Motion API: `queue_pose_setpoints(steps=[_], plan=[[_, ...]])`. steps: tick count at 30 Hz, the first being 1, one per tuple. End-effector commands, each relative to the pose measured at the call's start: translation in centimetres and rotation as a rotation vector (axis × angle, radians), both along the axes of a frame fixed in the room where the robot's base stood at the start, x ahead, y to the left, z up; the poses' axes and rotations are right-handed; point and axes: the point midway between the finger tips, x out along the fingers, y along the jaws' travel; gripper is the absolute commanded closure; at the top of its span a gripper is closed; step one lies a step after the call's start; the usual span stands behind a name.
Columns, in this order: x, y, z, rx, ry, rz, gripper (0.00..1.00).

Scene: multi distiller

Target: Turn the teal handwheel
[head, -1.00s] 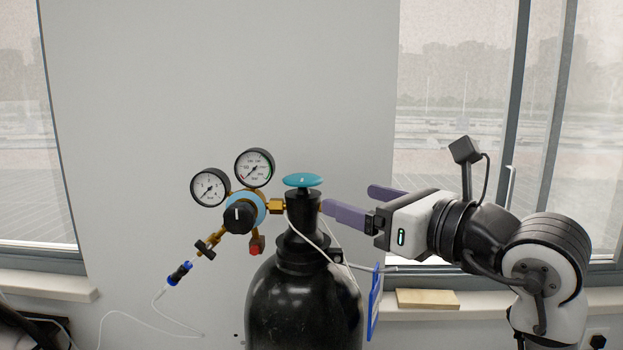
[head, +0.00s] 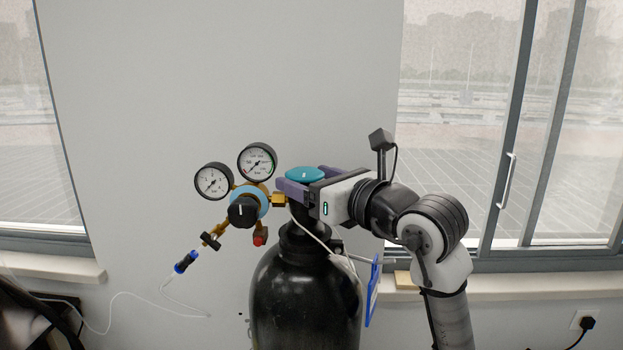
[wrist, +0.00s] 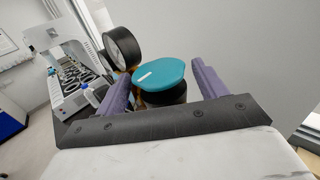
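The teal handwheel (head: 305,174) sits on top of the black gas cylinder (head: 305,300). In the wrist view the handwheel (wrist: 160,80) lies between the two purple fingers, with a white mark on its top. My gripper (head: 292,180) is level with the valve just below the wheel, coming from the right. In the wrist view my gripper (wrist: 158,82) is open, one finger on each side of the wheel, with a visible gap at the right finger. Whether the left finger touches the wheel is not clear. The valve neck is mostly hidden behind the gripper.
Two pressure gauges (head: 235,170) and a regulator with a black knob (head: 242,210) stick out left of the valve, close to the fingertips. A blue tag (head: 373,290) hangs at the cylinder's right. A wall and windows stand behind.

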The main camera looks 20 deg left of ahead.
Motion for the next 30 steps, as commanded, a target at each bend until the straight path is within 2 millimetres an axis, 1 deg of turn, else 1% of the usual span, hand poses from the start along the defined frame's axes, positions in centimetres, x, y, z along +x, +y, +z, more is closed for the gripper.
queue_pose_setpoints(steps=[1, 6, 8, 14, 20, 26, 30], plan=[[-0.01, -0.01, 0.01, 0.000, 0.000, 0.000, 0.36], [-0.02, -0.03, 0.02, 0.000, 0.000, 0.000, 0.58], [-0.02, -0.03, 0.03, 0.000, 0.000, 0.000, 0.65], [0.04, -0.07, 0.00, 0.000, -0.001, 0.014, 0.65], [0.19, -0.18, -0.09, 0.001, 0.000, 0.087, 0.65], [0.49, -0.32, -0.13, 0.003, 0.002, 0.233, 0.65], [0.71, -0.34, -0.08, 0.003, 0.003, 0.362, 0.65]])
